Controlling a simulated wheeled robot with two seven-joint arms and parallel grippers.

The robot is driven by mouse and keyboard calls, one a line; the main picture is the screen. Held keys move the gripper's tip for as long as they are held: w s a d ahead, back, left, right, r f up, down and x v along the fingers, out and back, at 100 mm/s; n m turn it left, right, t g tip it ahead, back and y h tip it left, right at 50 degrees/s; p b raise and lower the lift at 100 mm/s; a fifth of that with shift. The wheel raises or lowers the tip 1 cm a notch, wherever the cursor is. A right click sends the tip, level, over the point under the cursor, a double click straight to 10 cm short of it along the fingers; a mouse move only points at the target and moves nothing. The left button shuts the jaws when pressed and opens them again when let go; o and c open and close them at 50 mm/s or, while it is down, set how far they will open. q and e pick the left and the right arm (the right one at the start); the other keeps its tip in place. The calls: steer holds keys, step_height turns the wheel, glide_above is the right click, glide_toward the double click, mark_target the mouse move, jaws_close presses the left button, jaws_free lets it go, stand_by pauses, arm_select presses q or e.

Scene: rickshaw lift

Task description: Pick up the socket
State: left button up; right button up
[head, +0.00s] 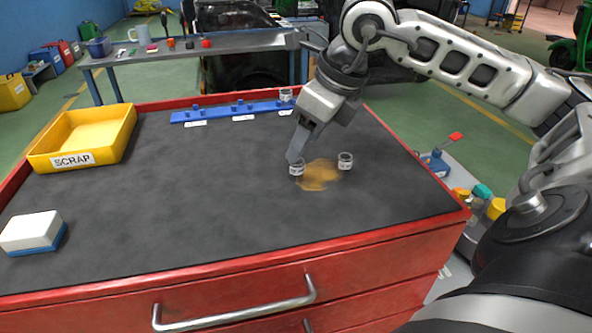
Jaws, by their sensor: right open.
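Two small metal sockets with dark label bands stand on the dark mat of the red cabinet. One socket (297,169) is at the left edge of a brown stain, and the other socket (345,161) stands at the stain's right. A third socket (286,95) sits at the right end of a blue rail (235,111) at the back. My right gripper (296,158) points down at the left socket, its fingertips at or just above the top. It is open; the finger gap is hard to see from here. My left gripper is not in view.
A yellow SCRAP tray (122,122) stands at the back left of the red cabinet (390,255). A white and blue block (32,232) lies at the left front. The brown stain (320,177) lies around the sockets. The middle of the mat is clear.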

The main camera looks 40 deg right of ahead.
mark_target(297, 169)
steer(key=shift+x, duration=3.1)
steer(key=shift+d, duration=0.15)
steer(key=c, duration=1.1)
